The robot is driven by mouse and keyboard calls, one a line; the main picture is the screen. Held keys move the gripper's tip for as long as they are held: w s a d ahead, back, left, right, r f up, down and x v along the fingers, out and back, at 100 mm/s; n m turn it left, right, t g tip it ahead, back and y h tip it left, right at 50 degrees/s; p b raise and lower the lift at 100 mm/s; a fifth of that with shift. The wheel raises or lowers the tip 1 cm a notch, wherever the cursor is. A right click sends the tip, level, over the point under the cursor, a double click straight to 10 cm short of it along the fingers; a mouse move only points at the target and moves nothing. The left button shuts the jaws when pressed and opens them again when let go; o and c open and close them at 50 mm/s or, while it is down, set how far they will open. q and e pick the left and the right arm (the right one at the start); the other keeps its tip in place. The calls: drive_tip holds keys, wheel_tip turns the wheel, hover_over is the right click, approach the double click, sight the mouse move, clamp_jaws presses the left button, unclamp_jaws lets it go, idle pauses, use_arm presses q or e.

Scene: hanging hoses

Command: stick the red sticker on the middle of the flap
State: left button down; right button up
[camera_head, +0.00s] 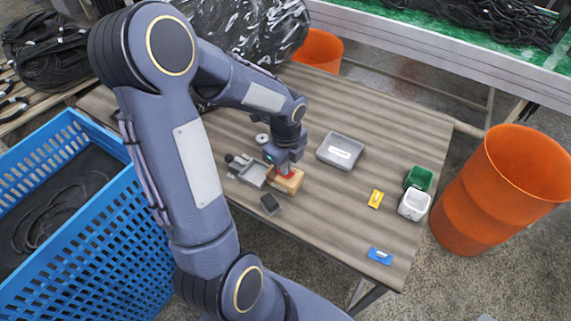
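A small tan box (287,184) sits on the brown table, left of the middle. Its top is partly hidden by my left gripper (286,168), which points down right over it. A patch of red, the red sticker (288,174), shows between the gripper's tip and the top of the box. I cannot tell whether the sticker is held by the fingers or lies on the box, nor where the flap's middle is. The fingers are too small and covered to show whether they are open or shut. My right gripper is not in view.
A grey tray (340,150) with a white label stands right of the box. A dark block (270,204) and a grey metal holder (253,174) are close by.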

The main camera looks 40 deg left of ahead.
use_arm(q)
drive_tip(key=shift+f, duration=0.3)
idle(0.5)
drive_tip(key=c, duration=1.6)
unclamp_jaws()
drive_tip(key=shift+o, duration=0.3)
drive_tip(key=o, duration=0.4)
drive_tip(key=shift+r, duration=0.15)
drive_tip(key=shift+r+p, duration=3.05)
drive_tip(key=shift+r, duration=0.35)
